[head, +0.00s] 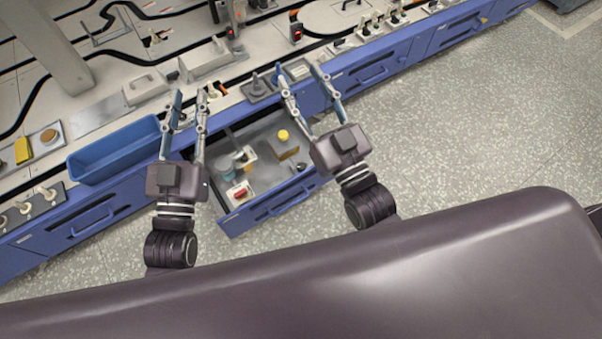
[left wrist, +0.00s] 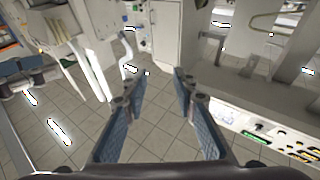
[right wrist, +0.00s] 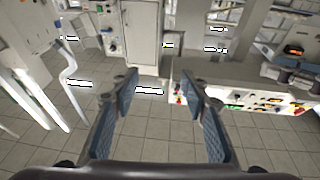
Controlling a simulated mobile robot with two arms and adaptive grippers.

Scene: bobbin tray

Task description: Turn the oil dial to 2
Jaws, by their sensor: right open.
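I cannot make out which part is the oil dial, and no marking with a 2 is readable in the head view. An open drawer (head: 262,213) holds a box with a yellow knob (head: 283,135), a small block with a red top (head: 239,192) and a grey-green cylindrical piece (head: 243,158). My left gripper (head: 190,97) is open and empty, reaching over the bench edge beside the blue bin. My right gripper (head: 301,78) is open and empty, above the bench edge to the right of the drawer. Both wrist views show spread fingers with nothing between them.
A blue bin (head: 116,151) hangs on the bench front at left. A dark control block (head: 258,89) sits on the bench between my grippers. Closed blue drawers (head: 375,73) line the front at right. Speckled floor (head: 470,120) is clear at right.

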